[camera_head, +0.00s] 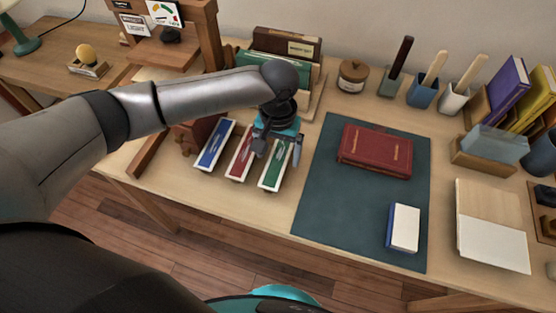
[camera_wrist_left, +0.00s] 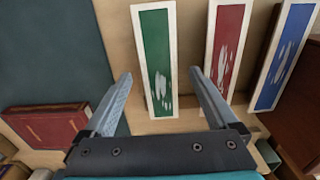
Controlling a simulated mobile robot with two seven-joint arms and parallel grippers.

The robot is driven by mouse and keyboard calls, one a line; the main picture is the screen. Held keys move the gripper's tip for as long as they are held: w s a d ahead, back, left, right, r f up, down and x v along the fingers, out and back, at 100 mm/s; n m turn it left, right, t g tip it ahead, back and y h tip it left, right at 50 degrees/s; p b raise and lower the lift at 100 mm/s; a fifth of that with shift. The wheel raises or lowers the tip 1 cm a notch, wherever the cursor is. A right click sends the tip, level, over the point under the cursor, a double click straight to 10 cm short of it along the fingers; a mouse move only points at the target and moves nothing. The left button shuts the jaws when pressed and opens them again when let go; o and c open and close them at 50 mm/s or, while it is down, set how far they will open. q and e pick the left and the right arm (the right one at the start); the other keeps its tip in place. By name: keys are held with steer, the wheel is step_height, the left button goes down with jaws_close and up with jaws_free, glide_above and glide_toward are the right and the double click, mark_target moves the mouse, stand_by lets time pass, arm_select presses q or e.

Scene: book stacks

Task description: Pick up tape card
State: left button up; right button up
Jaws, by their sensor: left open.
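Three long white-edged cards lie side by side on the table: a blue one (camera_head: 215,146), a red one (camera_head: 238,166) and a green one (camera_head: 274,171). Each has pale marks on it, and I cannot tell which is the tape card. My left gripper (camera_head: 276,152) is open and empty above the red and green cards, partly hiding them. In the left wrist view the green card (camera_wrist_left: 157,55) shows between the open fingers (camera_wrist_left: 160,76), apart from both. The red card (camera_wrist_left: 227,48) and blue card (camera_wrist_left: 284,55) are to its right there. My right gripper is out of view.
A dark green mat (camera_head: 325,205) lies right of the cards, bearing a red book (camera_head: 375,151) and a small blue-and-white block (camera_head: 404,227). A wooden holder (camera_head: 287,42) stands behind the gripper. A wooden stand (camera_head: 208,40) rises at the left. The table's front edge is close to the cards.

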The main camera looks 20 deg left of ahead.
arm_select(q)
steer(key=shift+r, duration=0.1)
steer(key=c, duration=1.4)
